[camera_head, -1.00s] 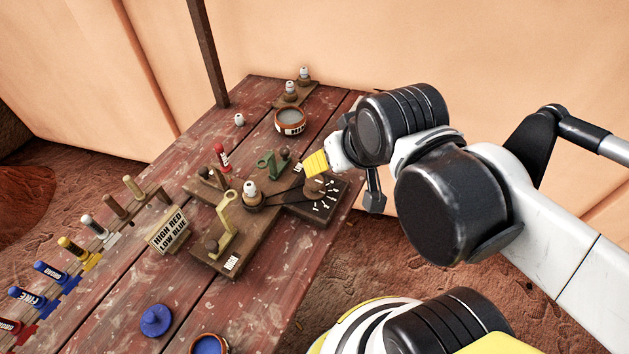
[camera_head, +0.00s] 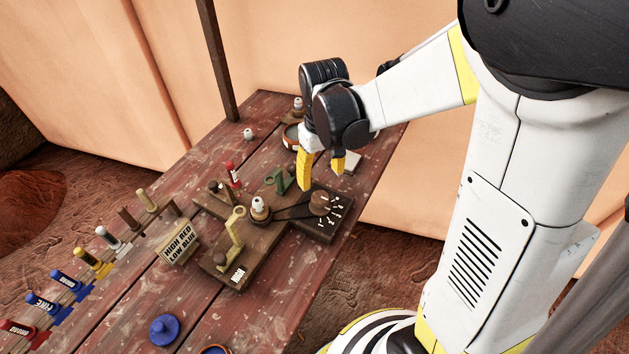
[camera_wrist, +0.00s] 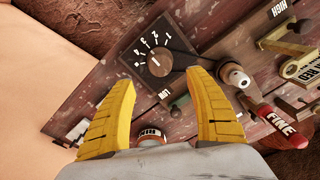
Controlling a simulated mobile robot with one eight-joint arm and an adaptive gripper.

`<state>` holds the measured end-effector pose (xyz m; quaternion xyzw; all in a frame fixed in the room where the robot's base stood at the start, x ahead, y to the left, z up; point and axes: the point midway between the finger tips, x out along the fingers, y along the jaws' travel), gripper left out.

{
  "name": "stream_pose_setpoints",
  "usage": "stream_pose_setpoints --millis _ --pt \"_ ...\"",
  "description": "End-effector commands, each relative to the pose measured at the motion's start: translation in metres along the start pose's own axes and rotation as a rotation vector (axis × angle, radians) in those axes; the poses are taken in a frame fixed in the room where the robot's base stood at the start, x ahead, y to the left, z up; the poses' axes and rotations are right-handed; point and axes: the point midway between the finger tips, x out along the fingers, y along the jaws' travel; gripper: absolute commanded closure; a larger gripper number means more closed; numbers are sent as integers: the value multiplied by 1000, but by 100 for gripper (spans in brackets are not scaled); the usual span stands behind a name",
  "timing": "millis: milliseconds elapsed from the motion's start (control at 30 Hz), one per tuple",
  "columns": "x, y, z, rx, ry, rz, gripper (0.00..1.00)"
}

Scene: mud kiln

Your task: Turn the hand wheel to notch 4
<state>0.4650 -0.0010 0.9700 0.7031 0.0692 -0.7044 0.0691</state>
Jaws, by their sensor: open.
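The hand wheel (camera_head: 322,202) is a round brown knob on a dark square dial plate (camera_head: 316,228) on the bench. White numbers and marks fan around one side of it. In the wrist view the wheel (camera_wrist: 158,62) shows just beyond and between my fingertips. I cannot tell which notch it points to. My gripper (camera_head: 321,181) has yellow fingers spread apart, pointing down, above and slightly behind the wheel. In the wrist view my gripper (camera_wrist: 160,78) is open, with nothing between its fingers.
A dark arm links the wheel to a white-topped post (camera_head: 259,207). Nearby stand a cream lever (camera_head: 236,228), green bracket (camera_head: 281,181) and red labelled handle (camera_head: 232,174). A sign (camera_head: 177,243) and labelled pegs line the left. A blue lid (camera_head: 164,329) lies in front.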

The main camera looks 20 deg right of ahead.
Motion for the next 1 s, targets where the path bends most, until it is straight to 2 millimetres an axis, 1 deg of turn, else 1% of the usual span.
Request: stream_pose_setpoints --millis 33,200,300,400,567,833,867,900,967,1000 --pt "14 0 0 0 1 0 36" --pt "50 0 0 1 1 0 36" --pt "67 0 0 1 2 0 36" --pt "79 0 -1 1 2 0 36" --pt "88 0 0 1 2 0 36" --pt "88 0 0 1 2 0 36" --pt "88 0 0 1 2 0 44" --pt "88 0 0 1 2 0 56" --pt "88 0 0 1 2 0 75" --pt "88 0 0 1 2 0 87"
